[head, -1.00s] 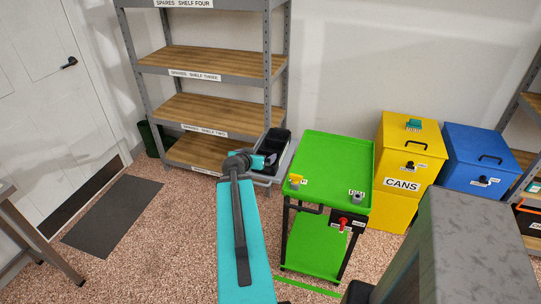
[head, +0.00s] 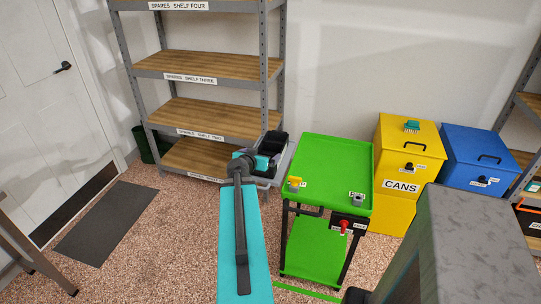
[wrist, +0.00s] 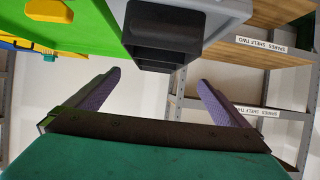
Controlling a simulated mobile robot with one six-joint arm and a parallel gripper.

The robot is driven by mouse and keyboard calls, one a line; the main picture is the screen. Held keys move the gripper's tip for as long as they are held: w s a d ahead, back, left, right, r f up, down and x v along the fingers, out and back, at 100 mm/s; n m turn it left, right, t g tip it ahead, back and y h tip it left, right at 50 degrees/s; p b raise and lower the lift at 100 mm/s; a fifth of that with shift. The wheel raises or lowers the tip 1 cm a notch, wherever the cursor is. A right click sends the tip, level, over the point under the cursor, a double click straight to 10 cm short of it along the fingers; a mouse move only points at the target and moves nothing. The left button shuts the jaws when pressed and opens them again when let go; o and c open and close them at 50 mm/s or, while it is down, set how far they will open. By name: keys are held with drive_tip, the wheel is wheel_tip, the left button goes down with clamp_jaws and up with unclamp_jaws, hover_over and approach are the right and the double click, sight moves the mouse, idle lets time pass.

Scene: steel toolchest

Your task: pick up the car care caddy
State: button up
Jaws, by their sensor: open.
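A black open-topped container (head: 275,143), which looks like the car care caddy, sits on a grey stand (head: 281,167) between the shelf rack and the green cart. My arm partly hides it in the head view. In the wrist view a black box-like body (wrist: 165,32) shows at the top, against a light grey surface (wrist: 225,12). My gripper (wrist: 158,97) is open and empty, its two purple fingers spread wide. The black body lies beyond the fingertips, apart from them. In the head view the gripper end is close to the stand, mostly hidden by my arm.
The green cart (head: 328,163) stands right of the stand, with small yellow and grey items on its top. The wooden-shelved rack (head: 205,119) is behind on the left. Yellow (head: 404,150) and blue (head: 476,160) bins stand at right. The floor at left has a dark mat (head: 108,222).

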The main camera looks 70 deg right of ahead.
drive_tip(key=p, duration=0.2)
approach(273, 147)
drive_tip(key=shift+w+f, duration=0.1)
drive_tip(key=shift+f, duration=0.15)
idle(0.5)
drive_tip(key=shift+p+x, duration=0.75)
drive_tip(key=shift+x, duration=0.25)
drive_tip(key=shift+p+x, duration=0.65)
drive_tip(key=shift+x, duration=0.95)
drive_tip(key=shift+r, duration=0.1)
drive_tip(key=c, duration=1.2)
drive_tip(key=shift+o, duration=0.2)
